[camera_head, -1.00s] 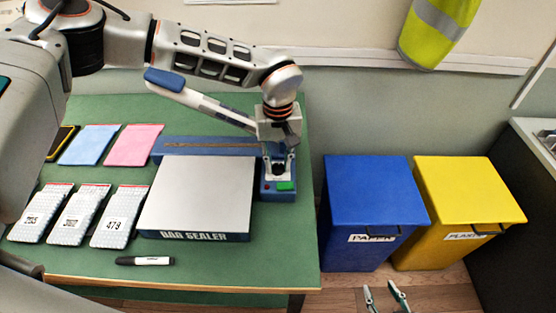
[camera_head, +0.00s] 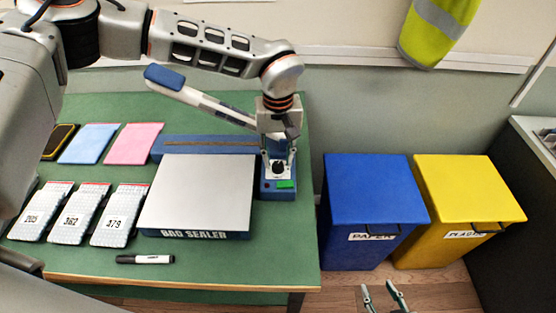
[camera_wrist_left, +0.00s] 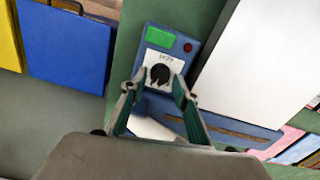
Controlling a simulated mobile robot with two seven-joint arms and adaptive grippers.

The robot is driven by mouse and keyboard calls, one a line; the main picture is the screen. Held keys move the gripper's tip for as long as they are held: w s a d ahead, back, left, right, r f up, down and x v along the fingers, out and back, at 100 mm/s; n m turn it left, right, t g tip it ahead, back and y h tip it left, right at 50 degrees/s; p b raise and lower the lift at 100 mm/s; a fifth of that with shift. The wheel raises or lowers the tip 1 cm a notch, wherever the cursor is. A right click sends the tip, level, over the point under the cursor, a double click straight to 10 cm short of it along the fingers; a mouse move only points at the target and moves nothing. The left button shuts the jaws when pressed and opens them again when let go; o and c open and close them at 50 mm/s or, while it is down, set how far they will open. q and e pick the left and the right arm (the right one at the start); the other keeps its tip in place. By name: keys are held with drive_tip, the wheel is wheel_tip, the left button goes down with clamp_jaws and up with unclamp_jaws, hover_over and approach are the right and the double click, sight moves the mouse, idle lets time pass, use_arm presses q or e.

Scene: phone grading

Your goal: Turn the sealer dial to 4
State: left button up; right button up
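The bag sealer (camera_head: 196,195) is on the green table, with a white top plate and a blue base. Its black dial (camera_head: 279,168) sits on a white label at the right end of the base and shows in the left wrist view (camera_wrist_left: 161,75). The dial's marks are too small to read. My left gripper (camera_head: 279,153) points down just above the dial, fingers spread on either side; in the left wrist view it is open (camera_wrist_left: 153,88) with nothing between the fingers. My right gripper (camera_head: 381,292) is open and empty at the bottom edge, away from the sealer.
A green button (camera_head: 285,184) and a red light (camera_wrist_left: 188,47) lie beside the dial. The sealer's raised arm (camera_head: 205,103) stands left of my gripper. Bubble bags (camera_head: 80,215), pink (camera_head: 134,144) and blue pouches (camera_head: 90,144) and a marker (camera_head: 145,259) lie left. Blue (camera_head: 372,190) and yellow bins (camera_head: 465,190) stand right.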

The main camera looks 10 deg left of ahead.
sight(278, 165)
use_arm(q)
wheel_tip(278, 165, up, 10)
drive_tip(key=shift+r, duration=0.15)
drive_tip(key=shift+s, duration=0.15)
idle(0.5)
